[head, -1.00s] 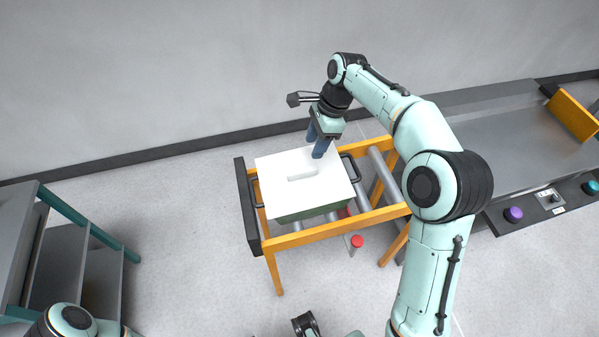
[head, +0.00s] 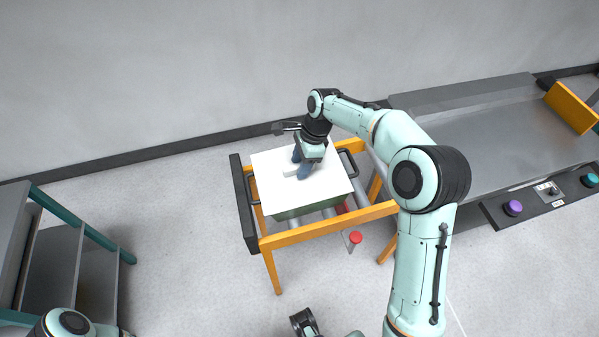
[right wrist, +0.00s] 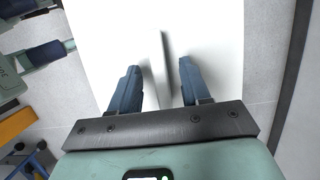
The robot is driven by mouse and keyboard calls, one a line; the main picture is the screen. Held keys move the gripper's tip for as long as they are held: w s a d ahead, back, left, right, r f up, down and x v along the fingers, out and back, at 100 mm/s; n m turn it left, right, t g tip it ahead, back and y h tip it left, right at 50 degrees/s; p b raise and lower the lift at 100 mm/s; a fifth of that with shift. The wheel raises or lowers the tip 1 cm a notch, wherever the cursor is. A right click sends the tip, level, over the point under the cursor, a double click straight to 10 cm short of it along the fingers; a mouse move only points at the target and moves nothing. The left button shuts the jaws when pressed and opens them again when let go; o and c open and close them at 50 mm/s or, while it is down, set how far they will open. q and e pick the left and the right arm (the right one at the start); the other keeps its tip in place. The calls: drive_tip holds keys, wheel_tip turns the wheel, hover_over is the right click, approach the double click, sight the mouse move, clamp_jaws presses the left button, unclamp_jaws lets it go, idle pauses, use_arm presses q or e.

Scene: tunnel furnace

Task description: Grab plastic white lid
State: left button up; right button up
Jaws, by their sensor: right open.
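The white plastic lid (head: 275,199) lies flat on a dark green box (head: 300,212) on the orange roller stand. Its raised white handle (head: 289,171) is at the middle of the lid. My right gripper (head: 300,173) is open and low over the lid, at the handle. In the right wrist view, its two blue fingers (right wrist: 158,75) are apart, with the handle's ridge (right wrist: 167,68) between them. I cannot tell whether the fingers touch the lid. My left gripper is not clearly visible.
The orange stand (head: 330,228) has rollers and a dark end bar (head: 243,205). A red button post (head: 355,238) stands in front. A grey conveyor table (head: 470,140) with a control panel is at right, a grey shelf (head: 60,250) at left.

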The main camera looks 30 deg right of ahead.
drive_tip(key=shift+f, duration=0.25)
idle(0.5)
clamp_jaws()
